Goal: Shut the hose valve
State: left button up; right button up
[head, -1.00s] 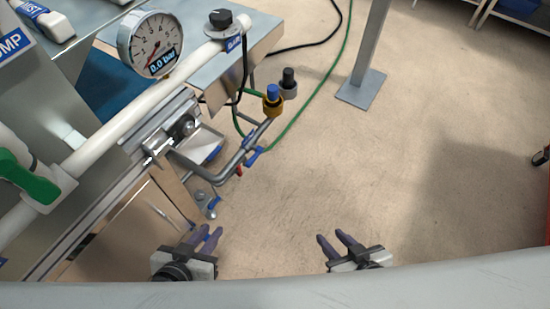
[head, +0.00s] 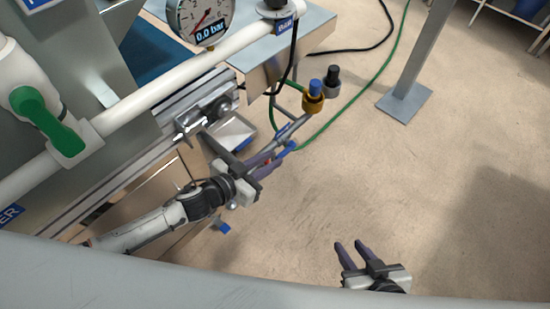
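A bent metal pipe (head: 297,127) carries a small blue lever (head: 286,149), which I take for the hose valve. A green hose (head: 352,103) runs close by. My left gripper (head: 275,160) has its purple fingers at the lever, apart from each other, with a small red part showing between them. I cannot tell whether they touch the lever. The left gripper and wrist hide the lower part of the pipe. My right gripper (head: 352,250) is open and empty over the floor at the bottom.
A gauge (head: 205,20) reads 0.0 bar. A green-handled valve (head: 45,118) sits on the white pipe (head: 150,97) at left. Blue-capped (head: 315,87) and black-capped (head: 333,75) fittings stand beyond the lever. A metal post foot (head: 404,102) stands right; floor between is clear.

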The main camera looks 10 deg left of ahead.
pick_arm(q)
jog(key=shift+x, duration=1.4)
pick_arm(e)
jog(key=shift+s+f, duration=0.15)
jog(key=shift+f, duration=0.1)
